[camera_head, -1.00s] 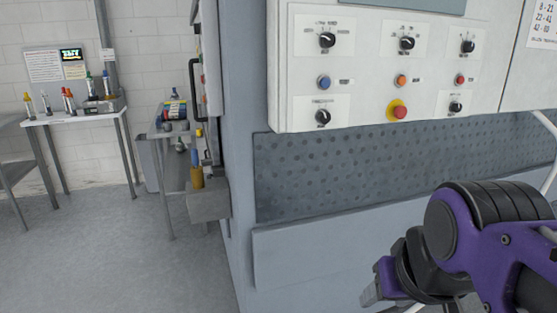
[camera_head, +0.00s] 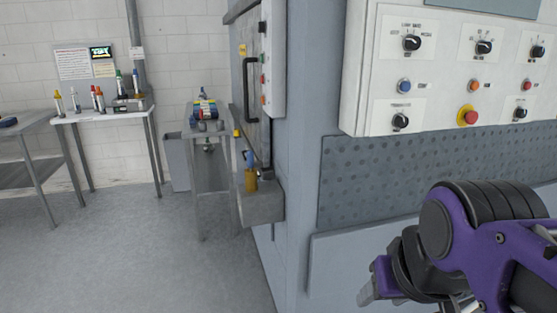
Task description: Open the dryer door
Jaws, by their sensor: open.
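A grey door (camera_head: 257,120) with a dark upright bar handle (camera_head: 250,90) shows at a steep angle on the side of the large grey machine, left of its corner. It looks closed; I cannot tell for sure that it is the dryer door. My purple and black arm is at the lower right. My gripper (camera_head: 368,290) is at its left end, in front of the machine's lower front, well apart from the handle. Its jaws are open and I see nothing between them.
A white control panel (camera_head: 380,120) with knobs and buttons juts from the machine's front. A white table (camera_head: 100,116) is against the back wall. The grey floor (camera_head: 150,255) at left is clear.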

